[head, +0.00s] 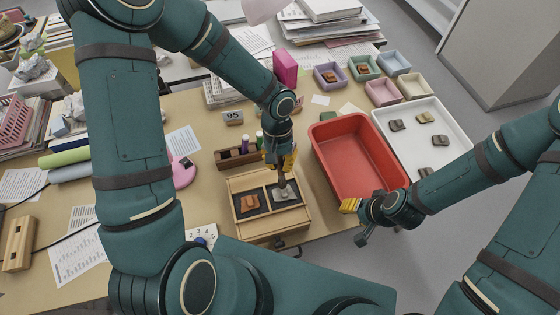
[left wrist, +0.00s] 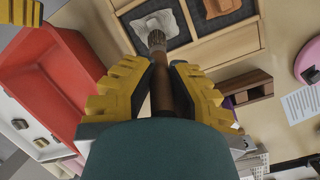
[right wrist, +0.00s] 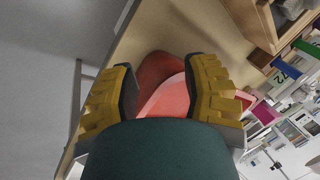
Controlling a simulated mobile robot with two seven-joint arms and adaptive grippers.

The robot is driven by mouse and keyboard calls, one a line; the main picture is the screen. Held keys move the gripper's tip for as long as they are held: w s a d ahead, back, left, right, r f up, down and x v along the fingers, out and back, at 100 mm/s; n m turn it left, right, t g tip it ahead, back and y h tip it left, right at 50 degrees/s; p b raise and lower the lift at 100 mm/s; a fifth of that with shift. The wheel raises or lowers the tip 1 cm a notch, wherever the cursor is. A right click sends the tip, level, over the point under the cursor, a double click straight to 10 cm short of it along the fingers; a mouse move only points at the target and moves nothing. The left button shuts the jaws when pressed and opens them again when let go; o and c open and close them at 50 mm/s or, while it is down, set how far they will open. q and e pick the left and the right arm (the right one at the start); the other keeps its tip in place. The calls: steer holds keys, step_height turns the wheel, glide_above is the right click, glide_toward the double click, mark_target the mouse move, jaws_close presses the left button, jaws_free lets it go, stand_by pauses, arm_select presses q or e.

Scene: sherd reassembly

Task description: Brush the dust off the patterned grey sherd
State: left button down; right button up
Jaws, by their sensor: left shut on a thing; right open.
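The grey sherd (head: 286,194) lies in the right dark-lined compartment of a wooden box (head: 262,231). It shows pale in the left wrist view (left wrist: 172,19); its pattern is too small to make out. My left gripper (head: 280,161) is shut on a brush (left wrist: 161,88), above the box. The brush points down, and its bristles (left wrist: 157,40) are at the sherd's surface, overlapping its edge in the left wrist view; I cannot tell if they touch. My right gripper (head: 352,206) is open and empty, by the near end of the red tub.
An orange sherd (head: 249,203) lies in the box's left compartment. The empty red tub (head: 345,145) stands right of the box. A white tray (head: 453,157) holds several dark sherds. A brown holder (head: 235,157) stands behind the box, a pink lamp base (head: 184,173) to its left.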

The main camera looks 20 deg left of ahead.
arm_select(q)
steer(key=shift+f+b, duration=0.45)
steer(key=shift+f, duration=0.1)
arm_select(e)
steer(key=shift+f, duration=0.45)
